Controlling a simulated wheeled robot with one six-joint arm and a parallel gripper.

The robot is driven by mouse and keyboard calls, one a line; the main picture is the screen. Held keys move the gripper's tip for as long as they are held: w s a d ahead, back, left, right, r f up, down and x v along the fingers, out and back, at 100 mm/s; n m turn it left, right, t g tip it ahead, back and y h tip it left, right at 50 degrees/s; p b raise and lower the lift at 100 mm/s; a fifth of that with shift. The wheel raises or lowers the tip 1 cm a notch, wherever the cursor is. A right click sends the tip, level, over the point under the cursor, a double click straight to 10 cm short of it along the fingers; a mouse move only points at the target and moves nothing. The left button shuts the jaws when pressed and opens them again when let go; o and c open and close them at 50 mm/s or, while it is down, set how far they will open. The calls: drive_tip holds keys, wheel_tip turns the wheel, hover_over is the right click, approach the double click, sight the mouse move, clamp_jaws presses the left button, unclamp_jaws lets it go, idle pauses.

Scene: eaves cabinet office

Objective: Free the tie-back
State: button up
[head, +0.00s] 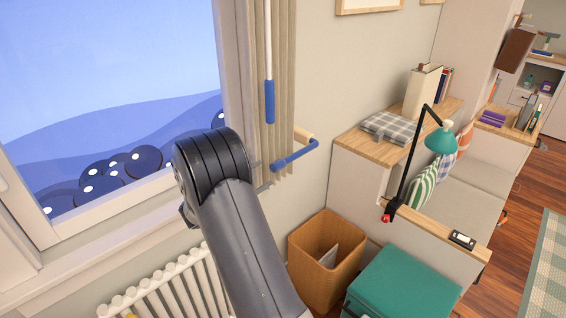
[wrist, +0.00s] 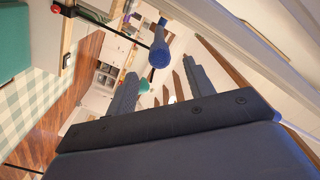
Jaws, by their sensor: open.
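The tie-back (head: 297,156) is a blue bar with rounded ends beside the window. It crosses in front of the lower part of the beige curtain (head: 286,70), with a pale wooden piece at its wall side. In the wrist view, the tie-back's blue rounded end (wrist: 159,56) shows beyond and between my fingertips. My gripper (wrist: 160,71) is open, its two dark fingers apart and empty. In the head view my arm hides most of my gripper (head: 262,176); only grey finger parts show, just left of the tie-back's near end. Contact cannot be told.
A white rod with a blue handle (head: 270,100) hangs in front of the curtain. A radiator (head: 165,296), a wooden bin (head: 327,246) and a teal box (head: 403,285) stand below. A black lamp arm (head: 410,160) rises from the cabinet's edge at right.

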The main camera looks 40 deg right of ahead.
sight(284, 160)
drive_tip(key=d+p, duration=0.1)
drive_tip(key=d, duration=0.5)
drive_tip(key=d+p, duration=0.1)
drive_tip(key=d, duration=0.3)
drive_tip(key=shift+w+p, duration=0.3)
drive_tip(key=shift+w, duration=0.1)
drive_tip(key=shift+c, duration=0.4)
clamp_jaws()
